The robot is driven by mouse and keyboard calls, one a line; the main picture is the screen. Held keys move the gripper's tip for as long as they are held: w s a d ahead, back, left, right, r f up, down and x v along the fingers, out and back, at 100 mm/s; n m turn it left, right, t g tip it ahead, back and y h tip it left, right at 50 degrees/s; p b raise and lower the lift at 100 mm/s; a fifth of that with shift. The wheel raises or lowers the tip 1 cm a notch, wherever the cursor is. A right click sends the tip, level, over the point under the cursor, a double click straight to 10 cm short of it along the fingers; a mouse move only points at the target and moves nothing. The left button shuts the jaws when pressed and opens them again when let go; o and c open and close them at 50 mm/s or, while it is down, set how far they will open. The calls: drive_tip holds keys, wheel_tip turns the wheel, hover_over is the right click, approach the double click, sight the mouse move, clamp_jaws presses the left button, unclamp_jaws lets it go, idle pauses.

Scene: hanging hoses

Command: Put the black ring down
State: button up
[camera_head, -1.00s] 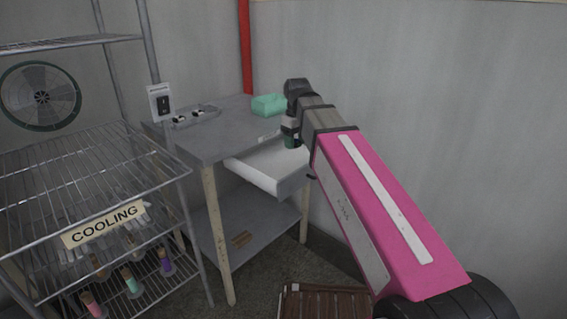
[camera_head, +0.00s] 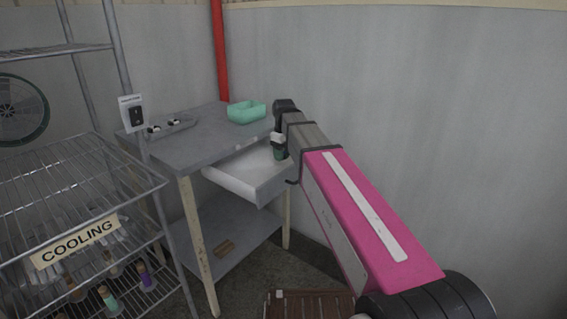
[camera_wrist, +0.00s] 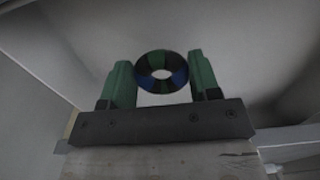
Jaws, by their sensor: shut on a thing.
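The black ring (camera_wrist: 162,72) shows in the wrist view as a dark ring with blue and green tinted patches. It sits between the two green fingers of my gripper (camera_wrist: 162,85), which is shut on it. In the head view my gripper (camera_head: 281,153) is over the right part of the open white drawer (camera_head: 235,181), under the grey table's top. The ring cannot be made out in the head view. In the wrist view pale grey surfaces lie behind the ring. I cannot tell whether the ring touches the drawer.
The grey table (camera_head: 190,150) carries a turquoise bin (camera_head: 246,113) and a small grey tray (camera_head: 172,127). A wire rack (camera_head: 70,190) with a COOLING sign (camera_head: 75,242) stands at left. A brown slatted crate (camera_head: 310,305) is on the floor. The wall is close at right.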

sight(284, 167)
drive_tip(key=shift+f, duration=2.05)
drive_tip(key=shift+f, duration=0.1)
drive_tip(key=o, duration=0.9)
wheel_tip(284, 167, up, 12)
drive_tip(key=shift+r, duration=0.15)
